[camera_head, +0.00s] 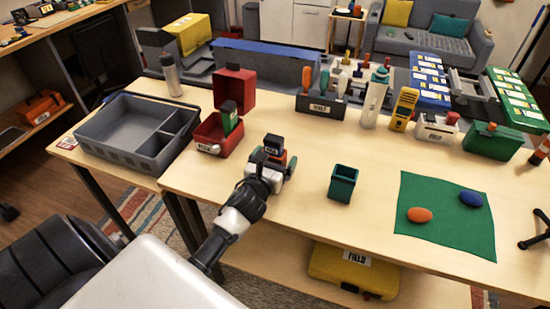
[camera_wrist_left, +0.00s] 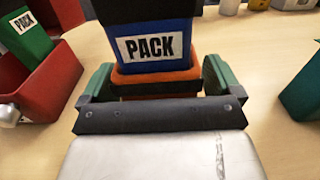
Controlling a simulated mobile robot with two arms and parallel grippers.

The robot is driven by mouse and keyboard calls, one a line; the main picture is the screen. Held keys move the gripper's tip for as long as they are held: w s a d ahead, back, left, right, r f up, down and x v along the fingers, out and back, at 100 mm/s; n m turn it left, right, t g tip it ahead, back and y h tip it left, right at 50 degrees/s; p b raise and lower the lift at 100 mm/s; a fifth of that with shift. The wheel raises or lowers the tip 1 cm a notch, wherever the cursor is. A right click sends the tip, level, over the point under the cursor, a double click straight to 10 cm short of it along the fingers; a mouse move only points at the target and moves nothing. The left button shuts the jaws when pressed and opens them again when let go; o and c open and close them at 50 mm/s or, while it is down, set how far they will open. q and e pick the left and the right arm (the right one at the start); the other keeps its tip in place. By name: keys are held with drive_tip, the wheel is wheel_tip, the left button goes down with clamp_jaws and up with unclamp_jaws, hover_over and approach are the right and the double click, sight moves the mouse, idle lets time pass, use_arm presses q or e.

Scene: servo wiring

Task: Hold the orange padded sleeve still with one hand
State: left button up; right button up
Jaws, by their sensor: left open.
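The orange padded sleeve (camera_wrist_left: 160,77) sits around the lower part of a blue block marked PACK (camera_wrist_left: 152,45), just ahead of my left gripper. My left gripper (camera_wrist_left: 160,80) is open, with one green finger on each side of the sleeve. A narrow gap seems to show at each side, but I cannot tell whether either finger touches it. My right gripper is not in view.
A red box (camera_head: 208,133) with its lid up and a grey tray (camera_head: 90,155) stand to the left. A green cup (camera_head: 343,184) and a green mat (camera_head: 445,235) lie to the right. The tabletop between block and cup is clear.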

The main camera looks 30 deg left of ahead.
use_arm(q)
drive_tip(key=shift+s, duration=0.15)
drive_tip(key=s, duration=0.4)
drive_tip(key=s+d, duration=0.1)
drive_tip(key=s, duration=0.2)
drive_tip(key=s+d, duration=0.1)
drive_tip(key=s, duration=0.3)
drive_tip(key=shift+s, duration=0.3)
